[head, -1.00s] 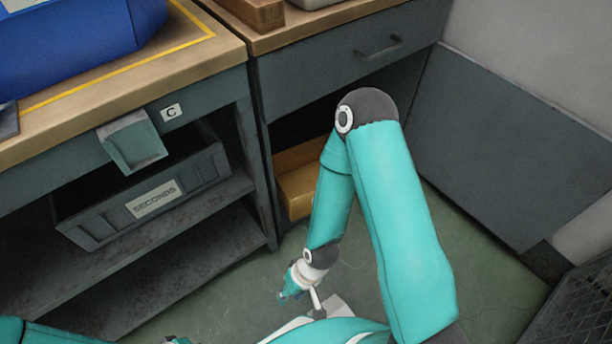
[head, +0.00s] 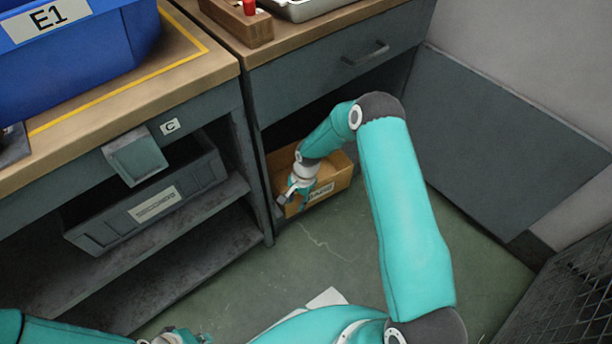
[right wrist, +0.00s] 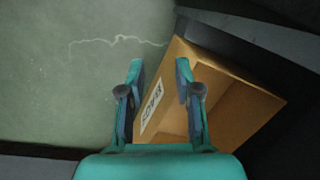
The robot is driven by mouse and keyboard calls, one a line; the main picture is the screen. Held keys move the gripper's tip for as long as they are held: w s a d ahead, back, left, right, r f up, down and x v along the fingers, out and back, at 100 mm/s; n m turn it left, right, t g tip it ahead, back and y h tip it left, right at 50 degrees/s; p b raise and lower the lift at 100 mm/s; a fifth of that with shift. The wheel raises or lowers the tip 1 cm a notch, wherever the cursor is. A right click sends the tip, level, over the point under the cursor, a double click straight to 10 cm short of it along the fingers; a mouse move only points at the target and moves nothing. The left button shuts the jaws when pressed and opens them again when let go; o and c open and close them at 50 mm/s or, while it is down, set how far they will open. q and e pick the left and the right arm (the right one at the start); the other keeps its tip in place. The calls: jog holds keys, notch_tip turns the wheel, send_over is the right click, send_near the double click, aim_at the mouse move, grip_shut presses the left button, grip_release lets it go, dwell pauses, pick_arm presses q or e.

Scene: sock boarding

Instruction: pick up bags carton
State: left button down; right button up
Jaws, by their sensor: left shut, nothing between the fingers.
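The bags carton (head: 338,176) is an open brown cardboard box with a white label on its front. It sits low in the dark opening under the drawer bench. My right gripper (head: 286,194) is at the carton's left front part. In the right wrist view, the right gripper (right wrist: 159,66) is open, with one finger over the floor side and the other over the carton (right wrist: 240,95). The labelled wall runs between the fingers; I cannot tell whether they touch it. My left gripper (head: 182,338) is shut and empty at the bottom edge of the head view, partly cut off.
A grey bin marked SECONDS (head: 150,205) sits on the shelf at left. A blue E1 bin (head: 85,70) and a wooden block (head: 238,22) stand on the worktops. A grey panel (head: 500,140) and a dark mesh crate (head: 570,290) are at right.

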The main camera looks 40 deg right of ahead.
jog(key=w+d+r+m+h, duration=0.1)
jog(key=w+d+m, duration=0.15)
jog(key=d, duration=0.25)
jog(key=w+d+r+m+h, duration=0.1)
jog(key=d+m, duration=0.2)
jog(key=d, duration=0.3)
jog(key=shift+g, duration=0.3)
jog(key=shift+d+f+b, duration=0.2)
jog(key=shift+f+b, duration=1.1)
jog(key=shift+f, duration=1.65)
jog(key=shift+d+f+b, duration=0.15)
jog(key=shift+f+b, duration=1.15)
jog(key=shift+f, duration=1.65)
jog(key=shift+r, duration=0.1)
grip_shut()
